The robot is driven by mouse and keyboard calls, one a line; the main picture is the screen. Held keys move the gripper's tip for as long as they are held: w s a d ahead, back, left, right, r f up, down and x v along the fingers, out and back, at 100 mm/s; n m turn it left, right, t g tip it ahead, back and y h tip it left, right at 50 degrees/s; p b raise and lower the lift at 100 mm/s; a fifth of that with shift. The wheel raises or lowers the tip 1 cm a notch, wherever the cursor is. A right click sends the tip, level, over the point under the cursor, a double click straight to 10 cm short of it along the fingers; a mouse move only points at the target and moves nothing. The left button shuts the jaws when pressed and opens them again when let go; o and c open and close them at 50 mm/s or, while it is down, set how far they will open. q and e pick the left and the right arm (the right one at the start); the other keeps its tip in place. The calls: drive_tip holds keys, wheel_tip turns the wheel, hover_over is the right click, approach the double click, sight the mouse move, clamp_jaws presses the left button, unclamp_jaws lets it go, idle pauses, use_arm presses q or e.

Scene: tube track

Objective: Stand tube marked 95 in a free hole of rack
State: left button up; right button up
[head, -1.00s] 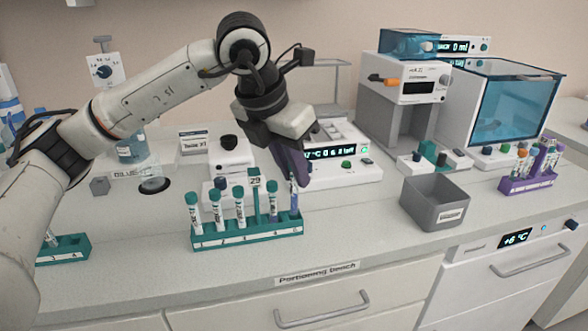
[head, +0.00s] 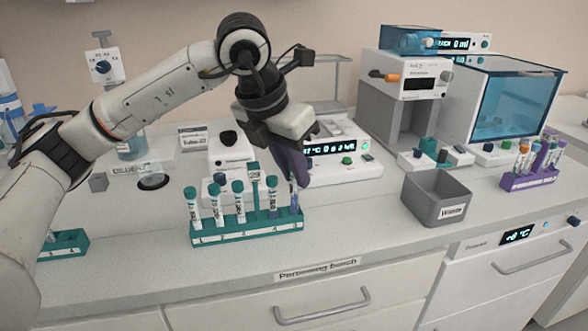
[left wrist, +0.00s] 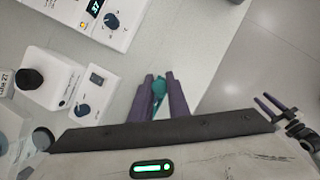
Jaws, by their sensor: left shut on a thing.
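The teal rack (head: 246,229) stands near the front of the bench with several teal-capped tubes upright in its row and a small "29" sign. My left gripper (head: 299,183) is above the rack's right end, purple fingers pointing down. It is shut on a tube (head: 295,200) at the rightmost hole; the fingers cover its upper part. The tube looks upright, its lower end at the rack; I cannot tell how deep it sits. Its mark is not readable. In the left wrist view a teal piece (left wrist: 159,86) shows between the fingers.
A grey waste bin (head: 436,200) stands right of the rack. A purple rack (head: 530,181) with tubes is at the far right. Another teal rack (head: 64,245) is at the left, partly behind my arm. White instruments line the back. Bench in front of the rack is clear.

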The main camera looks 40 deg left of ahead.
drive_tip(key=shift+f, duration=0.1)
use_arm(q)
drive_tip(key=shift+f+b, duration=0.6)
drive_tip(key=shift+f, duration=0.05)
use_arm(e)
drive_tip(key=shift+f, duration=0.5)
use_arm(q)
drive_tip(key=o, duration=0.9)
drive_tip(key=shift+c, duration=0.2)
drive_tip(key=shift+s+r, duration=0.15)
drive_tip(key=shift+r, duration=0.45)
drive_tip(key=v, duration=0.9)
drive_tip(key=shift+p, duration=0.35)
use_arm(e)
drive_tip(key=shift+w+a+r, duration=0.1)
drive_tip(key=shift+a+r, duration=0.1)
drive_tip(key=shift+r, duration=0.3)
drive_tip(key=shift+w+a+r, duration=0.1)
drive_tip(key=shift+a+r, duration=0.1)
drive_tip(key=shift+r, duration=0.3)
